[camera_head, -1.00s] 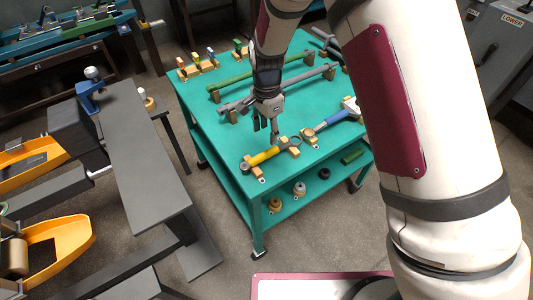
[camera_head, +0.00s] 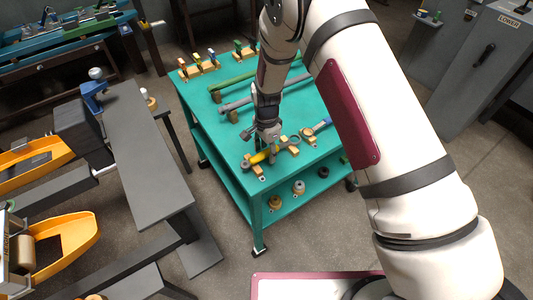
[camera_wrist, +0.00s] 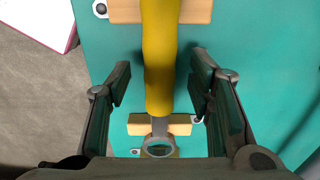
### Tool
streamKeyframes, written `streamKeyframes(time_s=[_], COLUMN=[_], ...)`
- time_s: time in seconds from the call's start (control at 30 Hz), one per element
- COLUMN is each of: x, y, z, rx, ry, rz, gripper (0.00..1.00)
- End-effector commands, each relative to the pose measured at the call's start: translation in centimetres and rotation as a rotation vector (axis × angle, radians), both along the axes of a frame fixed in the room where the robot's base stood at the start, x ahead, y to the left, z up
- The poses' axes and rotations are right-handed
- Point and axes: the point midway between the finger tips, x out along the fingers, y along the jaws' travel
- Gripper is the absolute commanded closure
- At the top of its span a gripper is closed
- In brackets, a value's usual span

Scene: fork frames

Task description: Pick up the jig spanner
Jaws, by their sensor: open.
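The spanner has a yellow handle (camera_head: 259,158) and lies on wooden rest blocks near the front edge of the green table (camera_head: 222,150). In the wrist view the yellow handle (camera_wrist: 159,55) runs up the middle, with a grey ring end (camera_wrist: 158,149) at the bottom over a wooden block. My gripper (camera_head: 269,147) is over the spanner, pointing down. In the wrist view my gripper (camera_wrist: 160,82) is open, with one finger on each side of the handle and a gap on both sides. Part of the handle is hidden behind my gripper in the head view.
A blue-handled tool (camera_head: 323,127) lies to the right on the same table. A grey bar (camera_head: 237,105) and a green bar (camera_head: 233,83) lie behind. Small coloured-handled items (camera_head: 197,66) stand at the back. A lower shelf holds several small round parts (camera_head: 275,202).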

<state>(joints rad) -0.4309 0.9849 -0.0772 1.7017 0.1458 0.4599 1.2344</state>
Motion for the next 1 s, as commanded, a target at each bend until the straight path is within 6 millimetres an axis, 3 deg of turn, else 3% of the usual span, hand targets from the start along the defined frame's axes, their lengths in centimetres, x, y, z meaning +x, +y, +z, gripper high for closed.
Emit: streamKeyframes(time_s=[0.13,0.37,0.77,1.0], x=[0.0,0.0,0.0,0.1], y=[0.0,0.0,0.0,0.0], z=[0.0,0.0,0.2,1.7], rx=[0.0,0.0,0.001,0.0], ry=[0.0,0.0,-0.001,-0.001], rz=[0.0,0.0,0.0,0.001], gripper=[0.53,1.0,1.0,1.0])
